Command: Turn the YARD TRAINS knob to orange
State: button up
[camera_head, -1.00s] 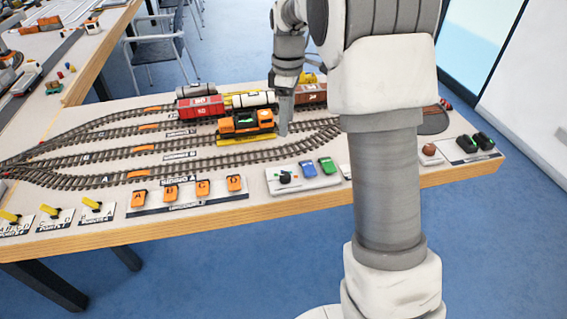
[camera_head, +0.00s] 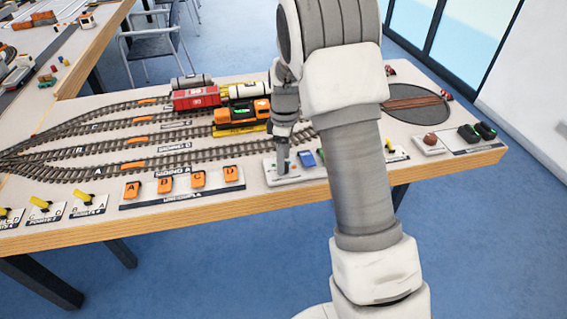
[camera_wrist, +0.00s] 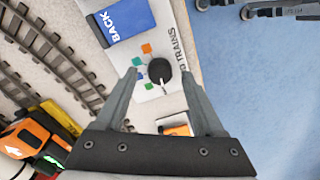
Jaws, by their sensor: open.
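The YARD TRAINS knob (camera_wrist: 158,71) is black and round, on a white panel (camera_wrist: 172,30) in the wrist view. Orange, green and blue squares lie around one side of it, the orange one (camera_wrist: 147,48) toward the BACK button. Its pointer direction is hard to make out. My gripper (camera_wrist: 159,74) is open, with one fingertip on either side of the knob; I cannot tell whether they touch it. In the head view my gripper (camera_head: 283,166) is down at the panel (camera_head: 311,174) and hides the knob.
The blue BACK button (camera_wrist: 115,18) is beside the knob; it also shows in the head view (camera_head: 306,158). An orange locomotive (camera_head: 241,113) stands on the track behind. Orange lettered siding buttons (camera_head: 198,180) are at left. The table's front edge is close.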

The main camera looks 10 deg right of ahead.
jog(key=shift+f, duration=0.6)
grip_shut()
